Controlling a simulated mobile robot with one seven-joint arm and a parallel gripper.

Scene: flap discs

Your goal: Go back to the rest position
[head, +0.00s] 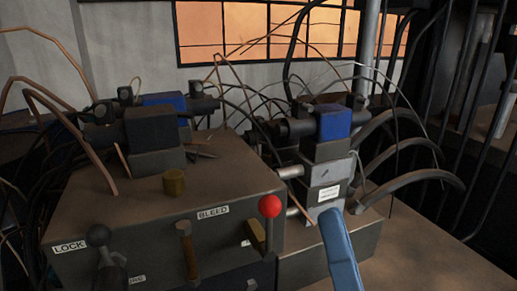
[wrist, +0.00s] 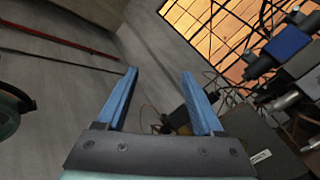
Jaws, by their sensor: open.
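My gripper (wrist: 158,92) shows in the wrist view with its two blue fingers spread apart and nothing between them. In the head view, a blue finger of my gripper (head: 341,255) rises from the bottom edge, in front of the valve block; the rest of the gripper is out of that view. The finger appears just right of the red-knobbed lever (head: 269,207). I cannot tell whether it touches anything.
A metal manifold box (head: 150,215) carries labels, a black-knobbed lever (head: 98,236) and a brass cap (head: 174,182). Valves with blue caps (head: 335,124), hoses and loose wires crowd behind it. Vertical bars stand at right. The brown surface (head: 405,245) at lower right looks clear.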

